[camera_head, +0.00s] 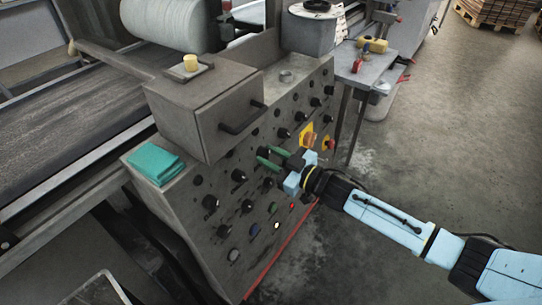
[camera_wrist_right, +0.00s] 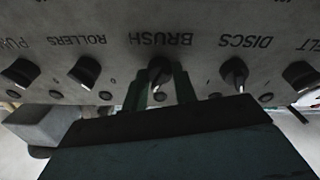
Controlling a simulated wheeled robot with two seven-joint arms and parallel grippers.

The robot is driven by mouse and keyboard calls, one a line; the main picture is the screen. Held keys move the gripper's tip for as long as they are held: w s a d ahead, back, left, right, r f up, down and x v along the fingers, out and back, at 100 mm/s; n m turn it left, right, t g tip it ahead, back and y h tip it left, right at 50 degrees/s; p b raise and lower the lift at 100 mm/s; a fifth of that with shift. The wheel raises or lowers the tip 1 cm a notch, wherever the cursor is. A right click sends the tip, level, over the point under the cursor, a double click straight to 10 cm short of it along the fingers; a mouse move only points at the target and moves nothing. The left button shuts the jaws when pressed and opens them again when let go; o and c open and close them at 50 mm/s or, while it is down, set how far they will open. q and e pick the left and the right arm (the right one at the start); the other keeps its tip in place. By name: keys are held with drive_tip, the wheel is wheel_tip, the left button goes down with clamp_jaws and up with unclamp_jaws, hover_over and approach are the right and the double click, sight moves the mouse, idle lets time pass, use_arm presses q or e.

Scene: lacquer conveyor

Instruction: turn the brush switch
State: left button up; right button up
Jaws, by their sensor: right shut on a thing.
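The brush switch (camera_wrist_right: 159,72) is a round black knob with a pale pointer mark, beside the upside-down word BRUSH in the right wrist view. My right gripper (camera_head: 267,155) reaches the grey control panel (camera_head: 222,228) from the right. Its green fingers stand on both sides of the brush switch and are shut on it; the fingers (camera_wrist_right: 160,90) also show in the right wrist view. The dark gripper body hides the lower part of that view. My left gripper is not in view.
Neighbouring black knobs, ROLLERS (camera_wrist_right: 85,72) and DISCS (camera_wrist_right: 234,74), flank the switch closely. A grey box (camera_head: 195,110) with a black handle (camera_head: 243,118) juts out above the panel. A teal cloth (camera_head: 156,164) lies on the ledge. Floor to the right is open.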

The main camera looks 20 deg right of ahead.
drive_tip(key=shift+n, duration=0.8)
drive_tip(key=shift+d+n+y, duration=0.1)
drive_tip(key=shift+n+y, duration=0.2)
drive_tip(key=shift+n, duration=0.2)
drive_tip(key=n+p, duration=0.1)
drive_tip(key=n, duration=0.2)
drive_tip(key=shift+w+g, duration=0.1)
drive_tip(key=shift+g, duration=0.3)
drive_tip(key=n+g+y, duration=0.1)
drive_tip(key=n, duration=0.3)
drive_tip(key=shift+d+n+p, duration=0.1)
drive_tip(key=shift+n+p, duration=0.25)
drive_tip(key=shift+n, duration=0.05)
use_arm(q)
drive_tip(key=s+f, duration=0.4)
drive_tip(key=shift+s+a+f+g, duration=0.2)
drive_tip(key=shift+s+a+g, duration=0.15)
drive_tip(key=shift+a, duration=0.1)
use_arm(e)
drive_tip(key=shift+w+r+n+g, duration=0.1)
drive_tip(key=shift+n+g, duration=0.2)
drive_tip(key=shift+n, duration=0.9)
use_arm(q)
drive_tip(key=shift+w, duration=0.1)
use_arm(e)
drive_tip(key=o, duration=1)
drive_tip(key=shift+c, duration=0.2)
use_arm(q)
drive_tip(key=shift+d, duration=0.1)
